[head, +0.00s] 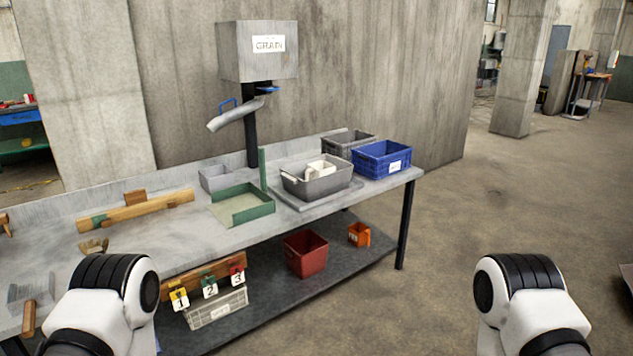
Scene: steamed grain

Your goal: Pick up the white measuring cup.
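A white object that looks like the white measuring cup (318,168) sits inside a grey bin (318,187). Its lower part is hidden by the bin's walls. The bin stands on a flat grey tray or scale (346,197) toward the right part of the workbench. Only links of my two arms show, at the bottom left and bottom right. Both grippers are out of view, and nothing of mine touches the cup in this view.
The workbench (120,240) also carries a blue crate (368,165), another grey bin (337,149) and a green-edged tray (254,212). A grain hopper (237,52) with a chute hangs above. A red bin (305,257) stands on the lower shelf. The floor at right is open.

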